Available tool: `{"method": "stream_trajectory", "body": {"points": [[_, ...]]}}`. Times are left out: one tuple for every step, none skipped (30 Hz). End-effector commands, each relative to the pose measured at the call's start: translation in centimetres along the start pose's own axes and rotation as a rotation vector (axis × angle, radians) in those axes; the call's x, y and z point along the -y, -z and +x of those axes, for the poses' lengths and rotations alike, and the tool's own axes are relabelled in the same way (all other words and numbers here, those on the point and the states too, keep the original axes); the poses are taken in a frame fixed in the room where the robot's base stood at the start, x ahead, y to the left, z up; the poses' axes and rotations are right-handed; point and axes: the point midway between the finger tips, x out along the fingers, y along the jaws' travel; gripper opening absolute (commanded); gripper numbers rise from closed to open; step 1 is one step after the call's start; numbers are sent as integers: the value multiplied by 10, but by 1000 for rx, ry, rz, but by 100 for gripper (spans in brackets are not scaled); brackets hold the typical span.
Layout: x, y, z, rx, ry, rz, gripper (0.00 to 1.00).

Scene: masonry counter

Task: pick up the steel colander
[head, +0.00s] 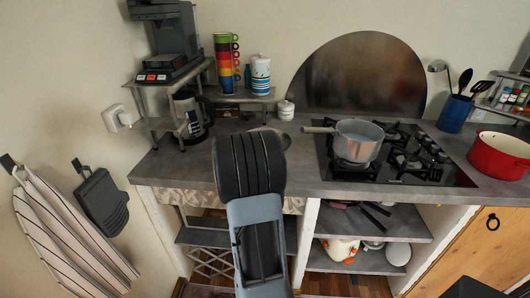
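A grey metallic rounded rim (285,136) shows on the counter just behind my arm, left of the hob. It may be the steel colander, but my arm hides most of it and I cannot be sure. A steel saucepan (358,141) with a long handle pointing left stands on the hob. My arm rises in front of the counter at the middle of the view. My gripper is hidden behind my own arm, so its opening and anything in it cannot be seen.
The grey counter (180,172) has free room at its front left. A coffee maker (192,117) and shelf stand at the back left. A small white jar (286,109) is behind my arm. A blue utensil pot (455,112) and red pot (499,155) stand right of the gas hob (440,176).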

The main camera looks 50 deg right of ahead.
Motion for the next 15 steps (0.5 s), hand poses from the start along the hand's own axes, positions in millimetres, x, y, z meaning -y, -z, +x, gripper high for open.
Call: {"method": "stream_trajectory", "body": {"points": [[0,0,0,0,0,0,48],[0,0,0,0,0,0,48],[0,0,0,0,0,0,46],[0,0,0,0,0,0,44],[0,0,0,0,0,0,41],[0,0,0,0,0,0,37],[0,0,0,0,0,0,34],[0,0,0,0,0,0,31],[0,0,0,0,0,0,27],[0,0,0,0,0,0,24],[0,0,0,0,0,0,22],[0,0,0,0,0,0,18],[0,0,0,0,0,0,15],[0,0,0,0,0,0,12],[0,0,0,0,0,0,8]]}}
